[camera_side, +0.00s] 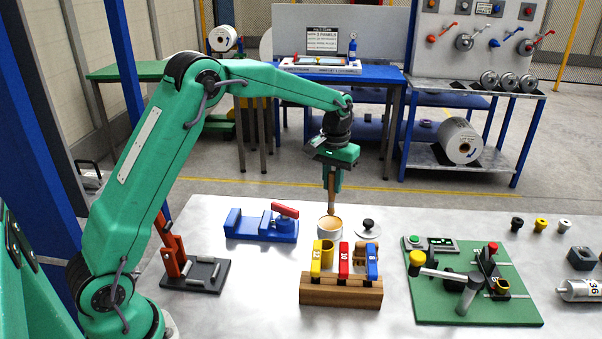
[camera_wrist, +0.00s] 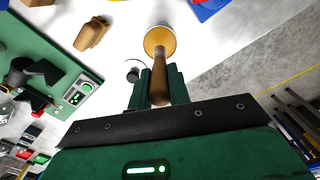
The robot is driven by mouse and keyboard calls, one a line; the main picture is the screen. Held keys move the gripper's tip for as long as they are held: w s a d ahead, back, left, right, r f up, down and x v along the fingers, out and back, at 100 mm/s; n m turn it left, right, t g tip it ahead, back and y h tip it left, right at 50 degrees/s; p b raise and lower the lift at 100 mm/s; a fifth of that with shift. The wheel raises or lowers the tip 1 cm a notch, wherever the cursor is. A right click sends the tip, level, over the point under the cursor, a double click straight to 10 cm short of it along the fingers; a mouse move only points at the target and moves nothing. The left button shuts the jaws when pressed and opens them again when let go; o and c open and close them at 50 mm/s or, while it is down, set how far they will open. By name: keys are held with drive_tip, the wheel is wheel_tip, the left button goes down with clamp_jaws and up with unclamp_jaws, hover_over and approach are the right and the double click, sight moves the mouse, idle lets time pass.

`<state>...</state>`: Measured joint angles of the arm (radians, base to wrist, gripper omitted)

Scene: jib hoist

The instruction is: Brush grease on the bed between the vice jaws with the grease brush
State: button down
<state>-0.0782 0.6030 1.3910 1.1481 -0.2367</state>
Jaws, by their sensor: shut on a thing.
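My gripper (camera_side: 332,180) points down and is shut on the brown handle of the grease brush (camera_side: 331,198). The brush is upright over the white grease pot (camera_side: 330,233), its lower end at or in the tan grease; the bristles are hidden. In the wrist view the brush (camera_wrist: 159,88) runs from between my fingers (camera_wrist: 158,82) to the pot (camera_wrist: 147,44). A corner of the vice (camera_wrist: 207,8) shows in the wrist view.
A lid with a black knob (camera_side: 368,227) lies right of the pot. A wooden rack (camera_side: 340,293) with yellow, red and blue pieces stands in front. A green board (camera_side: 470,308) with fittings is at right. A red hinged fixture (camera_side: 175,255) stands left of the vice.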

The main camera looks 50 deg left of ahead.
sight(333, 172)
drive_tip(key=shift+r, duration=1.95)
drive_tip(key=s+d+m, duration=0.1)
drive_tip(key=s+d, duration=0.1)
drive_tip(key=s, duration=0.4)
drive_tip(key=s+d+r+m, duration=0.1)
drive_tip(key=s+d+m, duration=0.1)
drive_tip(key=s, duration=0.5)
drive_tip(key=shift+s+r+m, duration=0.2)
drive_tip(key=shift+r+m, duration=0.1)
drive_tip(key=a+f, duration=0.2)
drive_tip(key=a, duration=1.8)
drive_tip(key=shift+w+a, duration=0.25)
drive_tip(key=shift+w, duration=0.1)
